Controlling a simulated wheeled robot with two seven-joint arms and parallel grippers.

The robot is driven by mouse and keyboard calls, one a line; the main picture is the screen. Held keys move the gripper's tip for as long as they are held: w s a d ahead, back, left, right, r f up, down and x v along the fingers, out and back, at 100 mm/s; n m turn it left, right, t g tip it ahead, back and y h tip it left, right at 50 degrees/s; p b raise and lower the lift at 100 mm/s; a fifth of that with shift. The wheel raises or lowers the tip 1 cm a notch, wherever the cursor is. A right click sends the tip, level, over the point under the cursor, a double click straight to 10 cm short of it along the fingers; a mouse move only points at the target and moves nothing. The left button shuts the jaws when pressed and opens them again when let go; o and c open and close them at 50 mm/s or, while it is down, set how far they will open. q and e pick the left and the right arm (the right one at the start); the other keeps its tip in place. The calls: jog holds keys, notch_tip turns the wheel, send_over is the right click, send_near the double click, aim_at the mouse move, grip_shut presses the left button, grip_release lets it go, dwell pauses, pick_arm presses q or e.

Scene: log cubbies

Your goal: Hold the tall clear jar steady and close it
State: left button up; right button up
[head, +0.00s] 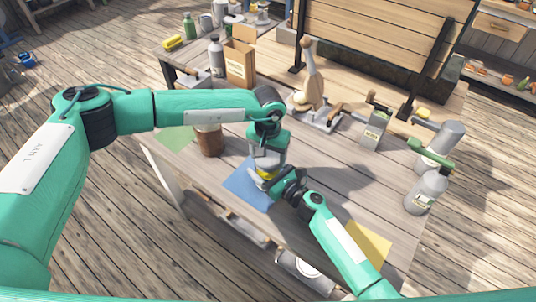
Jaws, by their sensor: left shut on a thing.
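A jar with yellow contents (266,173) stands over the blue mat (243,187) and is mostly hidden by my grippers; I take it for the tall clear jar. My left gripper (267,159) points down from above, at the jar's top. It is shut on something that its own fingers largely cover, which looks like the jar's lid. Whether the lid sits on the rim cannot be made out. My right gripper (270,184) comes in low from the right, at the jar's side. Its fingers are too small and overlapped to show whether they grip the jar.
A brown-filled jar (209,141) stands left, under my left forearm. A wooden mallet-like tool (312,75), a grey-green can (375,130) and grey bottles (426,192) stand behind and right. A yellow mat (369,244) lies front right. A cardboard box (239,63) stands at the back.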

pick_arm(q)
jog(key=m, duration=0.6)
jog(key=o, duration=1.1)
jog(key=shift+r, duration=2.25)
jog(key=shift+c, duration=0.4)
